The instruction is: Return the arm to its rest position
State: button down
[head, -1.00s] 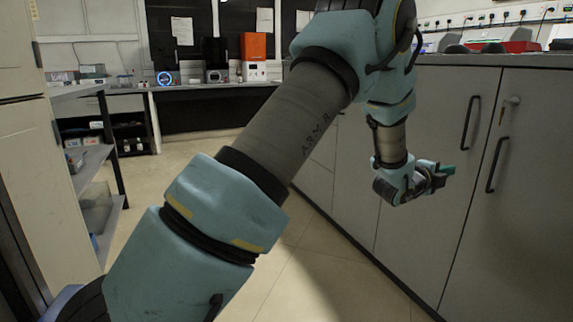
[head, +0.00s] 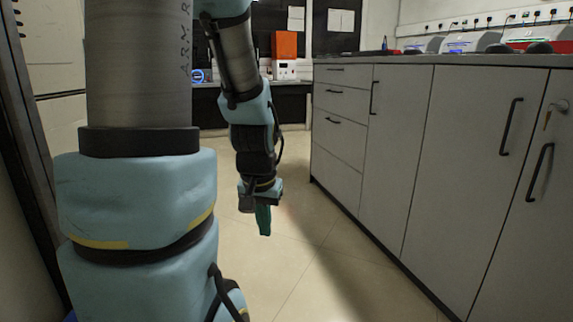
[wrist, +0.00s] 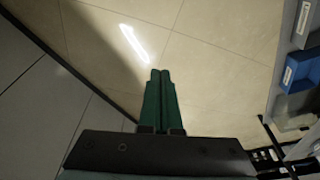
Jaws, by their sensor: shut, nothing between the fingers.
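My gripper (head: 264,222) hangs pointing down over the open floor in the head view, left of the grey cabinets. Its green fingers are together and nothing is between them. In the wrist view the two green fingers (wrist: 160,75) lie side by side against the pale floor tiles. My arm fills the left side of the head view and hides what is behind it.
Grey cabinets (head: 415,165) with black handles run along the right. A shelf with a blue bin (wrist: 300,70) is at the right of the wrist view. A dark bench with an orange-topped device (head: 285,55) stands at the back. The floor (head: 290,270) between is clear.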

jog(key=s+a+n+g, duration=0.1)
jog(key=s+a+n, duration=0.1)
jog(key=s, duration=0.2)
notch_tip(320, 180, up, 30)
jog(key=p, duration=2.9)
jog(key=shift+w+f+p, duration=0.15)
jog(key=shift+p, duration=0.2)
jog(key=shift+f, duration=0.1)
